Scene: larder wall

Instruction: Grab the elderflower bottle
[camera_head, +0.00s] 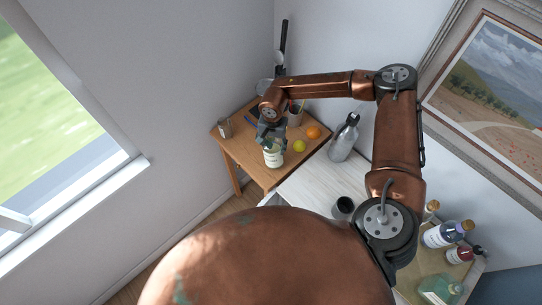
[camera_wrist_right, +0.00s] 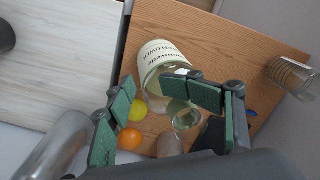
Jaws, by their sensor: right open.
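The elderflower bottle (camera_head: 272,156) stands on the wooden table, with a pale label around its body. In the right wrist view the bottle (camera_wrist_right: 162,58) shows its label with readable lettering and clear glass towards its neck. My right gripper (camera_head: 270,134) is open above the bottle, at its upper part. In the right wrist view the green-padded fingers of the gripper (camera_wrist_right: 147,86) are spread, and one finger covers part of the bottle. I cannot tell whether a finger touches the glass. My left gripper is not in view.
A yellow fruit (camera_head: 299,146) and an orange (camera_head: 313,132) lie right of the bottle. A grey metal bottle (camera_head: 344,138) stands behind the white table (camera_head: 305,188)'s near part. A clear glass (camera_wrist_right: 291,76) stands at the wooden table's edge. Several bottles (camera_head: 446,234) stand at the right.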

